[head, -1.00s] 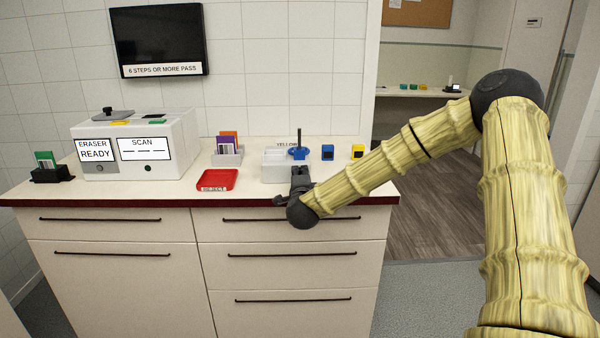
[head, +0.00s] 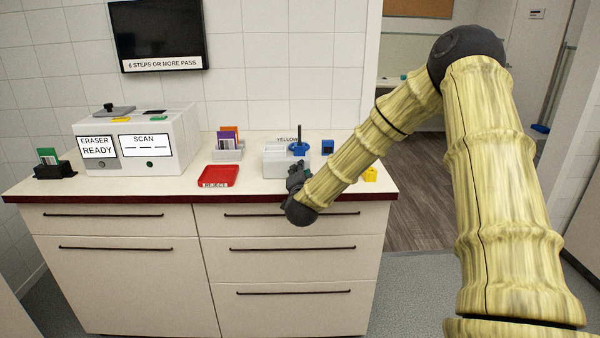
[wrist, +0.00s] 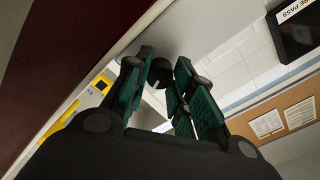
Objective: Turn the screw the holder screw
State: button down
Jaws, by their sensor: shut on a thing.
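The holder (head: 272,168) is a pale grey-white block on the counter near its front edge, with a YELLOW label behind it. A blue ring-like piece (head: 307,149) with an upright dark rod stands at it. My gripper (head: 294,170) is at the holder's front right side and hides that part. In the wrist view, the fingers (wrist: 168,92) are closed in around a small dark round piece (wrist: 157,76), which looks like the screw. Its contact with the fingertips is hard to make out, and the screw cannot be seen in the head view.
A yellow block (head: 370,174) sits by my forearm near the counter's right end. A red tray (head: 218,176), a card rack (head: 228,154) and a white eraser/scan machine (head: 165,145) stand to the left.

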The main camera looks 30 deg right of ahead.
jog(key=shift+f, duration=0.2)
jog(key=c, duration=1.2)
grip_release()
jog(key=shift+a+r, duration=0.1)
jog(key=shift+s, duration=0.1)
